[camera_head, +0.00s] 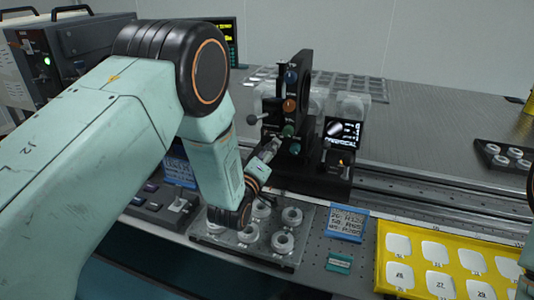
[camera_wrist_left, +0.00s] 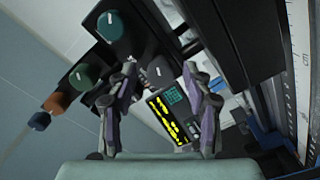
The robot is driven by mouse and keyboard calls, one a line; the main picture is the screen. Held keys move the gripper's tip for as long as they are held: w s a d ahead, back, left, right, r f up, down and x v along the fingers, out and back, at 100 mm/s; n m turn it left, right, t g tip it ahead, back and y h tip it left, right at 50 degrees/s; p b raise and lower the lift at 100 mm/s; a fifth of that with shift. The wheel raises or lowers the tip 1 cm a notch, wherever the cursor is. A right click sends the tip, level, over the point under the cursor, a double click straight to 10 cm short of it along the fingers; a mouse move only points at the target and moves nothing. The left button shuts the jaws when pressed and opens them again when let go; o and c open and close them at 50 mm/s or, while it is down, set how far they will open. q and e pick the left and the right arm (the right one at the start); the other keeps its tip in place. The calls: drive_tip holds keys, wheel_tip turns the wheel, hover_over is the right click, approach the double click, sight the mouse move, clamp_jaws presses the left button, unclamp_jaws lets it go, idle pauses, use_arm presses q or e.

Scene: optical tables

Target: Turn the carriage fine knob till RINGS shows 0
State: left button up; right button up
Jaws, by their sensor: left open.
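The dark carriage stand (camera_head: 306,100) on the rail bears blue (camera_head: 291,77), orange (camera_head: 290,105) and green (camera_head: 288,131) knobs. In the left wrist view, a large dark teal knob (camera_wrist_left: 116,27) is nearest the fingers, with green (camera_wrist_left: 85,76), orange (camera_wrist_left: 57,102) and blue (camera_wrist_left: 40,121) knobs beyond. I cannot tell which is the carriage fine knob. The small black display (camera_head: 342,132) shows a dial picture and white text, too small to read. My left gripper (camera_head: 268,153) is open beside the stand's lower part; its fingers (camera_wrist_left: 160,85) look empty. My right gripper is out of view.
A tray of round metal parts (camera_head: 242,256) lies below my left gripper. A yellow tray (camera_head: 380,270) with white pieces is at front right. The rail (camera_head: 430,195) runs right. A yellow-text screen (camera_wrist_left: 165,118) shows between the fingers. The back table (camera_head: 430,130) is mostly clear.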

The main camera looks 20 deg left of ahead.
use_arm(q)
drive_tip(key=shift+f, duration=0.1)
clamp_jaws()
drive_tip(key=shift+m, duration=2)
unclamp_jaws()
drive_tip(key=s, duration=1.2)
drive_tip(key=shift+a, duration=0.2)
